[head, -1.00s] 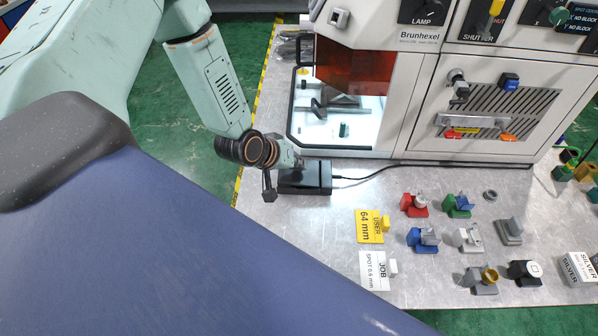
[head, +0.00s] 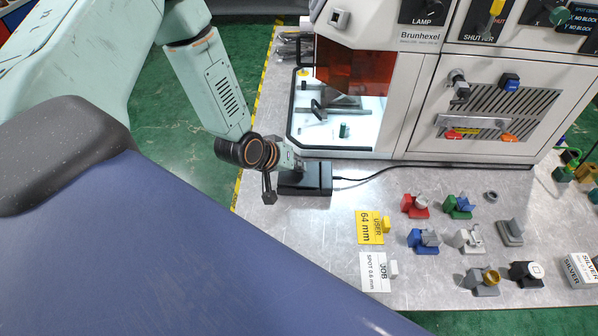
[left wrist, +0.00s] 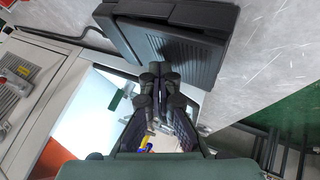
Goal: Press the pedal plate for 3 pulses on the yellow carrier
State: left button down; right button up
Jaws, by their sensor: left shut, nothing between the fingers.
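The black pedal plate (head: 319,180) lies on the metal table in front of the machine, with a cable running right from it. My left gripper (head: 301,170) is at the pedal's left part, fingers shut and empty. In the left wrist view the closed fingertips (left wrist: 158,72) lie over the edge of the ribbed pedal plate (left wrist: 195,60); I cannot tell if they touch or press it. A small yellow and blue thing (left wrist: 148,146) shows between the finger links in that view; I cannot tell if it is the yellow carrier. My right gripper is not in view.
The Brunhexel machine (head: 400,95) stands behind, its lit chamber (head: 350,130) partly behind an orange window. A yellow 64 mm card (head: 368,228), a white job card (head: 374,273) and several coloured holders stand to the right. Bare table lies between pedal and cards.

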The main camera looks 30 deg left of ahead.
aim_at(300, 174)
pick_arm(q)
jog(key=shift+s+f, duration=0.15)
jog(key=shift+f, duration=0.25)
dwell(0.5)
jog(key=shift+d+r+p, duration=0.15)
jog(key=shift+r+p, duration=0.55)
jog(key=shift+r, duration=0.4)
jog(key=shift+w+r+p, duration=0.2)
jog(key=shift+r+p, duration=0.3)
jog(key=shift+r, duration=0.1)
notch_tip(300, 174, up, 4)
jog(key=p, duration=0.3)
jog(key=shift+w+d, duration=0.1)
jog(key=shift+d, duration=0.05)
jog(key=shift+f, duration=0.15)
